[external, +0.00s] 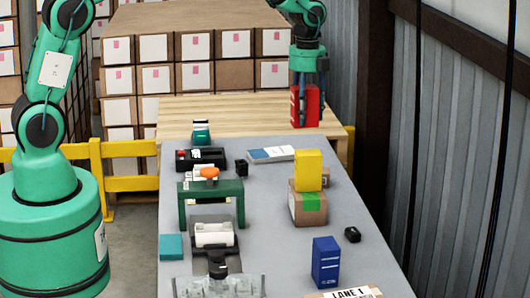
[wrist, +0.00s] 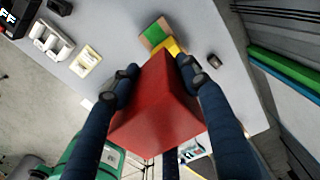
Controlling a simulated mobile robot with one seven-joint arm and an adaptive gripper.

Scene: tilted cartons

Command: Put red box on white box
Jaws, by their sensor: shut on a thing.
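The red box (external: 306,108) is held in my gripper (external: 308,82) at the far right end of the grey table. In the wrist view the red box (wrist: 157,108) fills the middle, between the two dark fingers of my gripper (wrist: 155,76). The gripper is shut on it. A flat white box with a blue end (external: 272,154) lies on the table, nearer the camera and a little left of the red box. I cannot tell for sure whether this is the task's white box.
A yellow box (external: 308,170) stands on a brown carton with a green patch (external: 308,204). A blue box (external: 326,262) and a small black item (external: 352,234) stand nearer. A green stand (external: 211,188) is on the left. The grey table (external: 272,228) has clear room in its middle.

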